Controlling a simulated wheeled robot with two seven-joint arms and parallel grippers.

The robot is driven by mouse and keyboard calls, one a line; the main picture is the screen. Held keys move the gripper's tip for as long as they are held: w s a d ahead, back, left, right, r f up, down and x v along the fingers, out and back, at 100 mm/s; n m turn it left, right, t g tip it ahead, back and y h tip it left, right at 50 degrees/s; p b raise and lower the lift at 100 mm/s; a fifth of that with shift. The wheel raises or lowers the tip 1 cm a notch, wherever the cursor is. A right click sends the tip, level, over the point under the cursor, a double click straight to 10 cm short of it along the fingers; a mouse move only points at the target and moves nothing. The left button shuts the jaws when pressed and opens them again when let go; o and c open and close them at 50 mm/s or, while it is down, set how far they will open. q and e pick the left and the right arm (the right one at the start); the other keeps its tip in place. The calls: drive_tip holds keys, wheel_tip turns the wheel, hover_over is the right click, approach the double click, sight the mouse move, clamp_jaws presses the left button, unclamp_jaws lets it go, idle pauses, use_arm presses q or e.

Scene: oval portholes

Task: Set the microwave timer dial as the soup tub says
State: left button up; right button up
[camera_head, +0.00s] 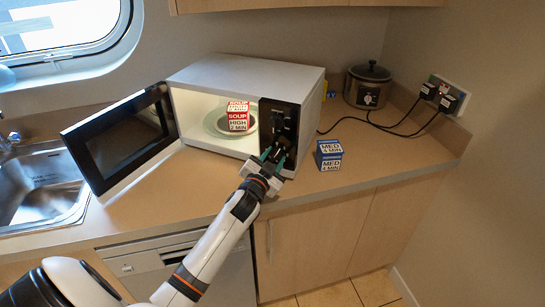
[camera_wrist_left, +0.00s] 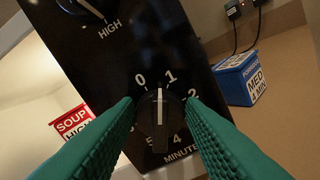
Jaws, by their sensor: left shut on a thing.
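The microwave (camera_head: 245,74) stands on the counter with its door (camera_head: 120,140) swung open to the left. The red-and-white soup tub (camera_head: 238,120) sits inside on the glass plate; its label reads "SOUP HIGH 2 MIN". It also shows in the left wrist view (camera_wrist_left: 72,122). My left gripper (camera_head: 274,157) is at the lower control panel, its green fingers shut on the timer dial (camera_wrist_left: 159,130). The dial's white pointer stands between 0 and 1. The upper dial (camera_wrist_left: 85,7) points toward HIGH. My right gripper is not in view.
A blue-and-white box (camera_head: 329,154) marked "MED 4 MIN" stands on the counter right of the microwave. A slow cooker (camera_head: 367,86) stands behind it, near plugs and cables (camera_head: 405,123). A sink (camera_head: 40,187) is at the left. The front right counter is clear.

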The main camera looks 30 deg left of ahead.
use_arm(q)
drive_tip(key=m, duration=0.6)
drive_tip(key=shift+d+f+p, duration=0.1)
drive_tip(key=shift+d+p, duration=0.05)
drive_tip(key=shift+p, duration=0.15)
drive_tip(key=m, duration=0.5)
drive_tip(key=shift+f+m, duration=0.15)
drive_tip(key=shift+m, duration=0.45)
drive_tip(key=o, duration=1)
drive_tip(key=shift+f, duration=0.1)
drive_tip(key=b+v, duration=0.1)
drive_tip(key=v, duration=1.1)
drive_tip(key=shift+b, duration=0.4)
